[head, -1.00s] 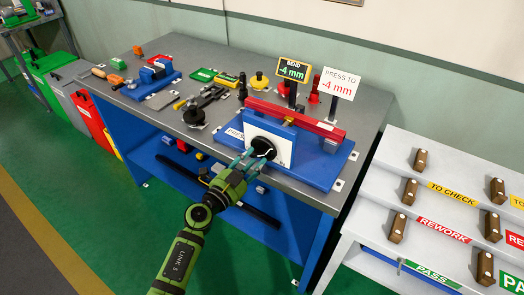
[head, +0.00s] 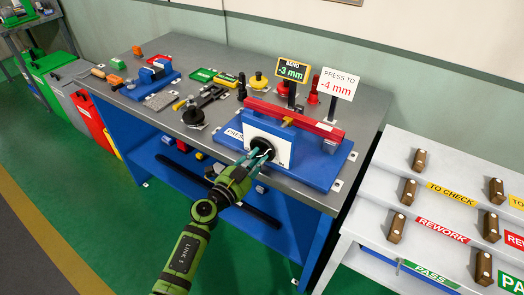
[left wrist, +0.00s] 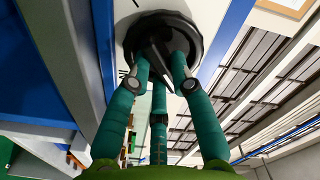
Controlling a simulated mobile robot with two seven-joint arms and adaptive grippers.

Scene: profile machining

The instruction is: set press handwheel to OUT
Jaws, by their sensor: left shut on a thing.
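The black press handwheel (head: 261,147) is on the white front plate (head: 284,150) of the blue press (head: 314,166). My left gripper (head: 257,156) reaches it from the front and is shut on it. In the left wrist view the teal fingers close around the raised grip across the middle of the handwheel (left wrist: 184,30). The bend display (head: 293,70) reads -3 mm. The sign behind it (head: 338,84) reads PRESS TO -4 mm. A red bar (head: 294,117) lies across the press. Markings around the handwheel are mostly hidden by my gripper. My right gripper is not in view.
The press stands at the right end of a grey-topped bench (head: 195,62). Tools and small blue fixtures lie on the bench to the left. A white stepped rack (head: 440,200) with brown blocks stands at the right. Green floor is free in front.

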